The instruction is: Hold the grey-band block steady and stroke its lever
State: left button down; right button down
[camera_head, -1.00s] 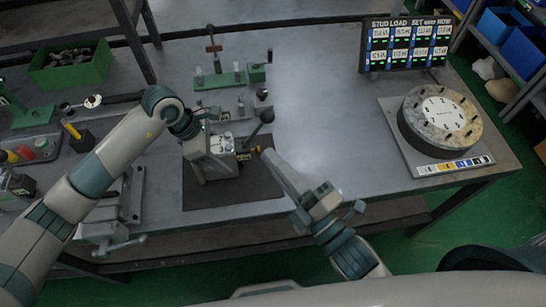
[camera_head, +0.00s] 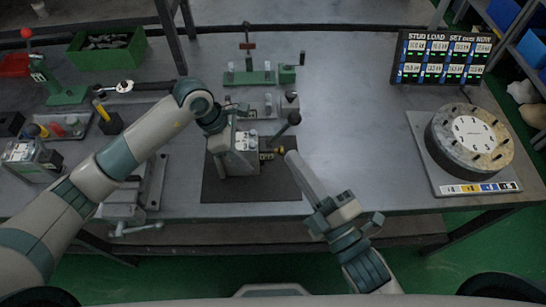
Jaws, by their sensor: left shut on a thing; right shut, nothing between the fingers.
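A grey valve block (camera_head: 239,160) stands upright on a dark mat (camera_head: 222,190) near the bench's front edge. Its band colour is too small to tell. A small brass-yellow fitting (camera_head: 268,155) shows below the lever. My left gripper (camera_head: 218,128) is shut on the block at its upper left; its fingers are partly hidden. My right gripper (camera_head: 291,157) is shut and empty, its tip close to the fitting, below the knob; I cannot tell whether it touches.
A similar block (camera_head: 30,160) stands at the far left. A vice (camera_head: 128,205) is left of the mat. A green fixture (camera_head: 250,77) stands behind the block. A round dial-like disc (camera_head: 440,135) and a display board (camera_head: 440,58) are at right. The bench between is clear.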

pick_arm(q)
jog(key=shift+a, duration=0.1)
dwell(0.5)
jog(key=c, duration=0.8)
grip_release()
jog(key=shift+r, duration=0.15)
jog(key=v, duration=1.1)
jog(key=shift+a+r, duration=0.3)
jog(key=shift+d, duration=0.1)
